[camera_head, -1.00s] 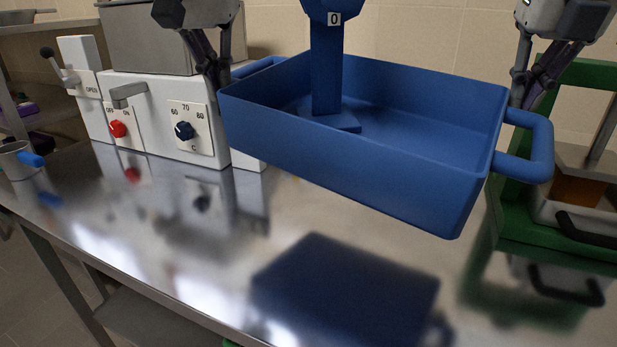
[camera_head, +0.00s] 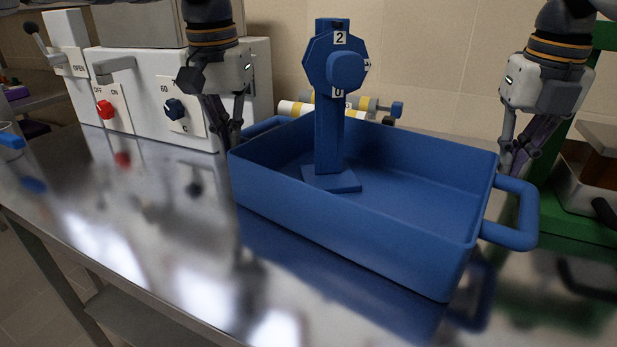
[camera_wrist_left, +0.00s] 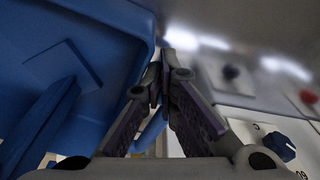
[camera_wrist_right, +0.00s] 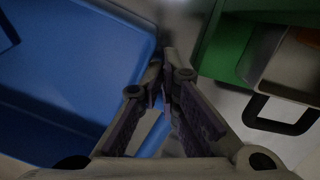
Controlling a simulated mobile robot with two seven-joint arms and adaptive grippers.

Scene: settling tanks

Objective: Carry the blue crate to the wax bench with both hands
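The blue crate (camera_head: 345,225) is low over the steel bench (camera_head: 150,240), its front edge close to its reflection; I cannot tell whether it touches. A blue post with a numbered octagonal head (camera_head: 330,110) stands inside it. My left gripper (camera_head: 235,142) is at the crate's left handle (camera_head: 268,126), fingers closed around the bar; blue shows between them in the left wrist view (camera_wrist_left: 152,135). My right gripper (camera_head: 508,168) is closed at the right handle (camera_head: 522,225), also seen between the fingers in the right wrist view (camera_wrist_right: 155,135).
A white unit with a red knob (camera_head: 104,110) and a dark dial (camera_head: 175,109) stands at the back left. A roller with yellow bands (camera_head: 350,103) lies behind the crate. A green frame (camera_head: 580,215) stands close on the right. The bench's front left is clear.

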